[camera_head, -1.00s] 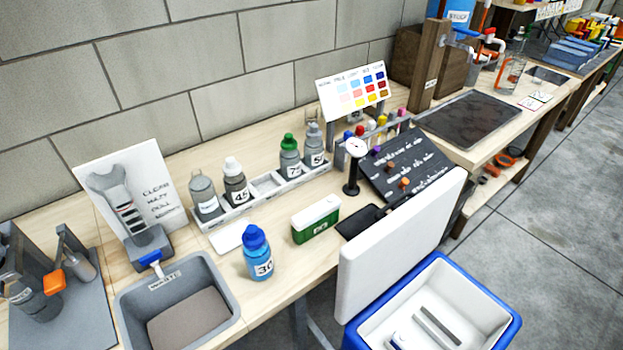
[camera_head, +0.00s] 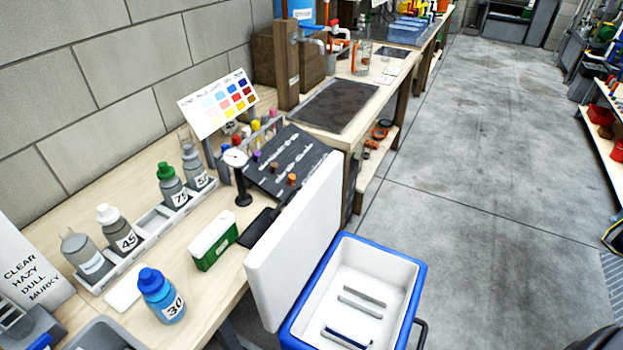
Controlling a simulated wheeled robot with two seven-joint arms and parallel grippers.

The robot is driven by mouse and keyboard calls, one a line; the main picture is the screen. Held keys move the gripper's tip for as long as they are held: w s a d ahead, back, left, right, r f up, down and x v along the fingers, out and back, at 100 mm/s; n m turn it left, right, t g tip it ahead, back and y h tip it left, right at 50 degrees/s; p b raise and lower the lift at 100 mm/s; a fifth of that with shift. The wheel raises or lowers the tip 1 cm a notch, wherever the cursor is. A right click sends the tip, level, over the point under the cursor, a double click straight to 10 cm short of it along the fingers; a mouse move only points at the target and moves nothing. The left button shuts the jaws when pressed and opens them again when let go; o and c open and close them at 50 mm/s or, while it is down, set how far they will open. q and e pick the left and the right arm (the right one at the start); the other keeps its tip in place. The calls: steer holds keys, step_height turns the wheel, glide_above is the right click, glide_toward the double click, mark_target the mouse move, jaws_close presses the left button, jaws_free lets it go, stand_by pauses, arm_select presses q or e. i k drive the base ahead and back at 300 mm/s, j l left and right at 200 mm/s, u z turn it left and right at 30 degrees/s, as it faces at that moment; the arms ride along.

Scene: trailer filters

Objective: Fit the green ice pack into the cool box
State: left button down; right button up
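The green ice pack (camera_head: 213,241), a green block with a white top, stands on the wooden bench near its front edge. The cool box (camera_head: 420,285) is blue outside and white inside and stands beside the bench at the lower middle. Its white lid (camera_head: 296,245) stands raised on the bench side. Two grey ribs show on the box's inner floor, and a dark blue and white item (camera_head: 347,338) lies at its near end, partly cut off by the picture edge. Neither of my grippers is in view.
A blue bottle marked 30 (camera_head: 161,296) and a white pad (camera_head: 123,295) are left of the ice pack. A rack (camera_head: 150,228) of bottles stands behind. A dial on a stand (camera_head: 241,178) and a black board (camera_head: 284,160) are to the right. Open grey floor (camera_head: 480,200) lies right.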

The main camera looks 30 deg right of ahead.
mark_target(372, 287)
steer(key=k+l+z, duration=0.1)
steer(key=z, duration=0.35)
steer(key=k+l+z, duration=0.2)
steer(key=z, duration=0.25)
steer(key=k+l+z, duration=0.25)
steer(key=z, duration=0.15)
steer(key=u, duration=1.3)
